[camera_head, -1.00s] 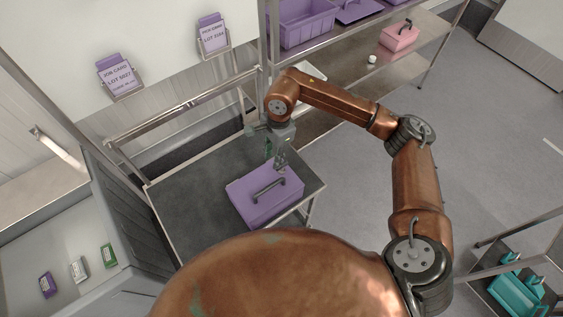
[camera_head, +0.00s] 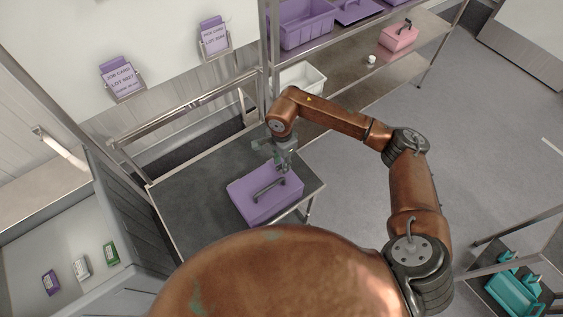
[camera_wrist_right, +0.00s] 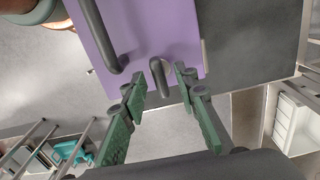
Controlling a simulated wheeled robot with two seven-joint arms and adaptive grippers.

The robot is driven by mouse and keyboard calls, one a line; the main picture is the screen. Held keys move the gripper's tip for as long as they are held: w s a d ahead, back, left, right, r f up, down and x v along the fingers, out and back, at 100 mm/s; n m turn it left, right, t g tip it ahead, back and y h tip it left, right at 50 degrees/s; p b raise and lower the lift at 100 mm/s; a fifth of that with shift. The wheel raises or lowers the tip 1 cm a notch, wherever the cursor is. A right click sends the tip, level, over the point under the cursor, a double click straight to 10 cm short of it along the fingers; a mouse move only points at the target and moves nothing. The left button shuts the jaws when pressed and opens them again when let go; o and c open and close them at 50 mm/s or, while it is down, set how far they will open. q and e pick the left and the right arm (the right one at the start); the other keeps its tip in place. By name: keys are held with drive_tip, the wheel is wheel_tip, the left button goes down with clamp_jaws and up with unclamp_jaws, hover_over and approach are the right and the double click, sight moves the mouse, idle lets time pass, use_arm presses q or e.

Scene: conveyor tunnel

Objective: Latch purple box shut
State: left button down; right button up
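The purple box (camera_head: 247,205) sits on the grey table with its lid down and a dark handle on top. It also shows in the wrist view (camera_wrist_right: 165,25). A dark grey latch lever (camera_wrist_right: 160,78) sticks out at the box's edge in the wrist view. My right gripper (camera_head: 283,168) is at the far right edge of the box. In the wrist view its green fingers (camera_wrist_right: 159,77) are apart, one on each side of the lever, with a gap to it. Whether the latch is engaged cannot be told. My left gripper is not in view.
The table (camera_head: 180,195) is clear left of the box. Behind it stands a shelf with a purple bin (camera_head: 303,25), a white bin (camera_head: 302,80) and a pink box (camera_head: 398,38). A grey tray (camera_head: 40,240) with small cartons is at left. Teal boxes (camera_head: 512,290) are at lower right.

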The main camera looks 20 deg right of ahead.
drive_tip(key=shift+c, duration=0.5)
clamp_jaws()
